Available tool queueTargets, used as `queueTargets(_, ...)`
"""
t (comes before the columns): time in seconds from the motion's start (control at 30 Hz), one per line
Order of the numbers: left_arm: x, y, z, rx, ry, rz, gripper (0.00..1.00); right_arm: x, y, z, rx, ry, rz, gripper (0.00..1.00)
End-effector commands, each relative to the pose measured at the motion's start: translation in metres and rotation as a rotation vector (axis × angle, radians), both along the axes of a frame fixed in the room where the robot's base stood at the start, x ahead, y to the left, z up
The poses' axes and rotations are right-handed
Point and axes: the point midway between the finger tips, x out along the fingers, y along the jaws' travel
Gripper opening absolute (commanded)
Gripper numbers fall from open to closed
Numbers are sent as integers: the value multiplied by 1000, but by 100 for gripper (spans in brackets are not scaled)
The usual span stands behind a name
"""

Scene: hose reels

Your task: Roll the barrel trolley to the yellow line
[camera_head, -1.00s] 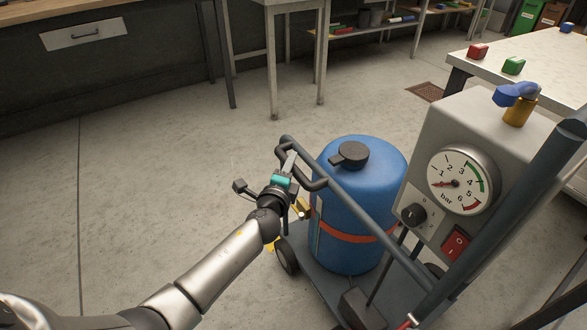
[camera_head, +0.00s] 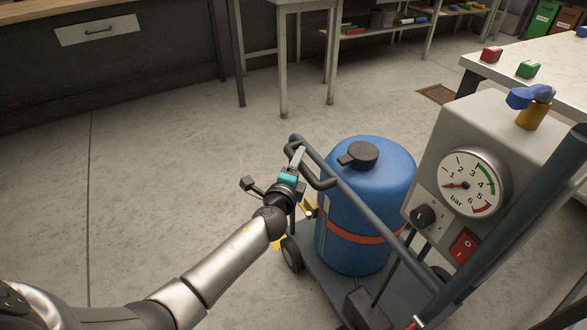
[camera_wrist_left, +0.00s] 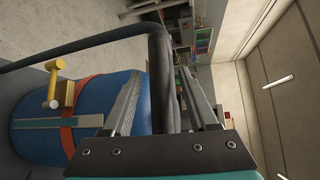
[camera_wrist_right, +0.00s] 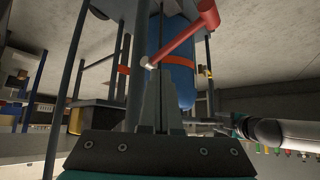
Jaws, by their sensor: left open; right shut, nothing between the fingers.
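The barrel trolley (camera_head: 335,283) carries a blue barrel (camera_head: 362,215) with a red-orange band and black cap. My left gripper (camera_head: 297,160) is at the left end of its dark push handle (camera_head: 345,185). In the left wrist view my open left fingers (camera_wrist_left: 163,85) stand on either side of the handle bar (camera_wrist_left: 160,60); contact is unclear. My right gripper (camera_wrist_right: 160,80) shows only in its own wrist view, shut and empty, beneath a red lever (camera_wrist_right: 185,40), with the barrel (camera_wrist_right: 176,70) behind.
A grey box with a pressure gauge (camera_head: 473,183) and red switch stands close at the right. A white table (camera_head: 550,62) with coloured blocks is behind it. Benches line the back wall. The floor (camera_head: 160,160) at left and middle is clear.

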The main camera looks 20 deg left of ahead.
Motion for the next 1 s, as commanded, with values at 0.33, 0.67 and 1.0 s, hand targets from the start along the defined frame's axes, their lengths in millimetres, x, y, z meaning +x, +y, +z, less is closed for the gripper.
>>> queueTargets(0.33, -24, -4, 4, -2, 2, 0, 59, -14, -18, 5, -56, 124, -24, 0)
queueTargets(0.67, -69, -9, 10, -2, 3, 0, 59, -36, -39, 7, -121, 289, -61, 0)
queueTargets(1.0, -123, -16, 17, 0, 3, 1, 59, -37, -41, -9, -129, 327, -61, 0)
